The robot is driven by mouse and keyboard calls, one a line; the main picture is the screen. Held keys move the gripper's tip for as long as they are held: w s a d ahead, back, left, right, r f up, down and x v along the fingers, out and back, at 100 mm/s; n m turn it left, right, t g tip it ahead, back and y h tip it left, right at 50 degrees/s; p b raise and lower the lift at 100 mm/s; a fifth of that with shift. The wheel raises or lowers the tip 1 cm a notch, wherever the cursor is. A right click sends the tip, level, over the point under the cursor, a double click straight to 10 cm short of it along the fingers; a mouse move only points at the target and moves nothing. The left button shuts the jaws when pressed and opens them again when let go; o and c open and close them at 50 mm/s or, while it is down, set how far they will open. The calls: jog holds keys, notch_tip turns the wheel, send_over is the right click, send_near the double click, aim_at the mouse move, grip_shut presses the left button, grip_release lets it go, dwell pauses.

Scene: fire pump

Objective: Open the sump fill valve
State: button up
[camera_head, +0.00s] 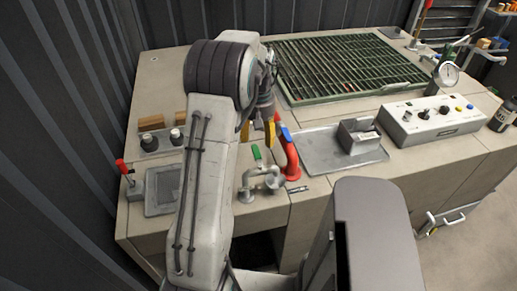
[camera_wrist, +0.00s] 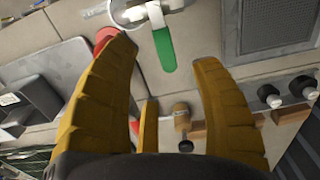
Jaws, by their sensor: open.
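A small valve with a green lever handle (camera_head: 257,153) stands on pale metal pipework (camera_head: 262,181) at the bench's front edge. No readable label shows whether it is the sump fill valve. In the wrist view, the green handle (camera_wrist: 164,48) appears between and beyond my fingertips, with its pale body above. My gripper (camera_head: 258,131) is open and empty, with yellow fingers, above and behind the green handle in the head view. The open fingers also fill the wrist view (camera_wrist: 162,58). They appear apart from the handle. My arm hides part of the bench.
A metal tray (camera_head: 315,153) and a control box (camera_head: 432,120) lie farther right. A red-handled lever (camera_head: 121,167) is at left. A green grate (camera_head: 340,68) is behind.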

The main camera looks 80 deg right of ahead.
aim_at(257, 155)
jog(key=shift+f+p, duration=0.4)
jog(key=shift+f, duration=2.6)
jog(key=shift+c, duration=0.4)
grip_shut()
